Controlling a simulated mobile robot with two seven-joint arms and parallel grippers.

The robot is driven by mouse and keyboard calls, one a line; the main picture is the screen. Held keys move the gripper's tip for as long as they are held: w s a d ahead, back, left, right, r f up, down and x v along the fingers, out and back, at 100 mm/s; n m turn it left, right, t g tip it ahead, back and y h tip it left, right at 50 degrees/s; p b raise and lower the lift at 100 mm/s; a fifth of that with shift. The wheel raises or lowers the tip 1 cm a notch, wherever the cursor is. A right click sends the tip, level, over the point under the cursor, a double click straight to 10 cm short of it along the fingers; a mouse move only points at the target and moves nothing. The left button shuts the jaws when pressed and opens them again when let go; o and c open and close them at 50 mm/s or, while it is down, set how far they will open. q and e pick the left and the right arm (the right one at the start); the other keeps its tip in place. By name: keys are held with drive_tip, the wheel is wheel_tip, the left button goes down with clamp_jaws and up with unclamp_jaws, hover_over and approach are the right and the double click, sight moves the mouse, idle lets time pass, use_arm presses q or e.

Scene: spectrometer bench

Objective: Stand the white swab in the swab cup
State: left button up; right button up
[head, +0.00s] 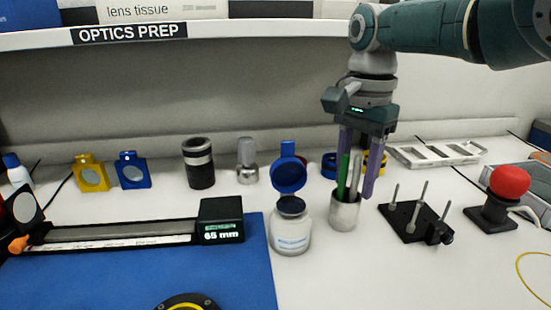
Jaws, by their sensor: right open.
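The swab cup (344,216), a small metallic cylinder, stands on the bench right of centre. A green stick (343,176) and a pale, whitish stick (356,174), which looks like the white swab, stand upright in it, leaning slightly. Their lower ends are hidden in the cup. My right gripper (355,187) points down over the cup from behind. Its two purple fingers are open, one on each side of the sticks, with the tips near the rim. Whether a finger touches a stick or the cup I cannot tell. My left gripper is out of view.
A white jar (291,236) with its blue lid raised stands close left of the cup. A black plate with upright posts (410,220) and a red button (509,181) are to the right. A rail with a display (221,221) lies on the blue mat (130,285).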

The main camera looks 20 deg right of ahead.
drive_tip(key=shift+r+p, duration=0.3)
drive_tip(key=shift+r, duration=0.05)
wheel_tip(320, 180, up, 8)
drive_tip(key=p, duration=0.3)
drive_tip(key=shift+r+p, duration=0.2)
drive_tip(key=shift+p, duration=0.1)
drive_tip(key=shift+r, duration=0.45)
